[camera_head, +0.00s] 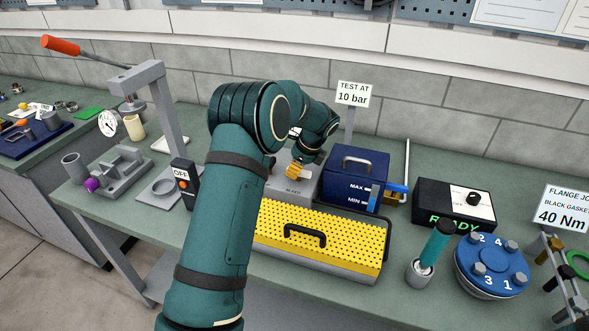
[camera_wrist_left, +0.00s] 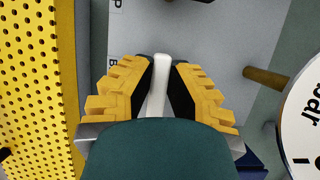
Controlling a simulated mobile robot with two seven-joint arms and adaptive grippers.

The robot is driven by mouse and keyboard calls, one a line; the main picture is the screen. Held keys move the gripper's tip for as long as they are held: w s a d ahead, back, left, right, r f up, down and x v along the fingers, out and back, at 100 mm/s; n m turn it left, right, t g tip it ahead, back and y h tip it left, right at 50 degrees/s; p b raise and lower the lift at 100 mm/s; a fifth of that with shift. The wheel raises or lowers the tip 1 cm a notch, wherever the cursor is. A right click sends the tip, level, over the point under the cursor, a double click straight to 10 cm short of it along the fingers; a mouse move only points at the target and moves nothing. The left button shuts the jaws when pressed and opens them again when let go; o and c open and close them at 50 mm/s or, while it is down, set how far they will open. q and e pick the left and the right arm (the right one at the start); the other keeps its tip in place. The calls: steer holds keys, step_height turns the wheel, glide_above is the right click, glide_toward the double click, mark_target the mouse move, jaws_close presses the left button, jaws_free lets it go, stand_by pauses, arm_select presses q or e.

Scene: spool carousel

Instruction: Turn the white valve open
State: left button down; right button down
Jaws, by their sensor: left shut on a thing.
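My left gripper (camera_head: 296,170) reaches over the bench and down to a grey block (camera_head: 290,188) between the yellow perforated tray and the blue box. In the left wrist view its yellow fingers with black pads (camera_wrist_left: 161,80) are shut on a slim white handle, the white valve (camera_wrist_left: 160,68). The handle stands between the pads, with its rounded end showing and its lower part hidden by my wrist. In the head view my arm and gripper hide the valve. My right gripper is in neither view.
A yellow perforated tray (camera_head: 325,244) with a black handle lies in front of the block. The blue box (camera_head: 353,178) marked MAX and MIN stands to its right. A round gauge (camera_wrist_left: 304,115) is close on the right in the wrist view. An OFF switch (camera_head: 183,180) stands left of my arm.

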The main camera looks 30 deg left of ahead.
arm_select(q)
steer(key=n+p, duration=0.1)
steer(key=n+g+p, duration=0.1)
steer(key=n+p, duration=0.1)
steer(key=shift+s+d+n+g+h, duration=0.1)
steer(key=shift+s+n+g+h, duration=0.2)
steer(key=shift+n, duration=0.1)
steer(key=n, duration=0.1)
steer(key=n+g+h+p, duration=0.1)
steer(key=n, duration=0.1)
steer(key=shift+s+d+n, duration=0.15)
steer(key=shift+n, duration=0.15)
steer(key=n, duration=0.1)
steer(key=n+h+p, duration=0.1)
steer(key=n, duration=0.1)
steer(key=n+g+h, duration=0.1)
steer(key=n, duration=0.1)
steer(key=shift+s+d+f, duration=0.1)
steer(key=shift+s+d, duration=0.05)
steer(key=shift+d, duration=0.15)
steer(key=n, duration=0.1)
steer(key=n+h, duration=0.1)
steer(key=n, duration=0.3)
steer(key=shift+d+h+p, duration=0.3)
steer(key=shift+h+p, duration=0.1)
steer(key=shift+n, duration=0.4)
steer(key=c, duration=0.9)
jaws_free()
steer(key=shift+c, duration=0.2)
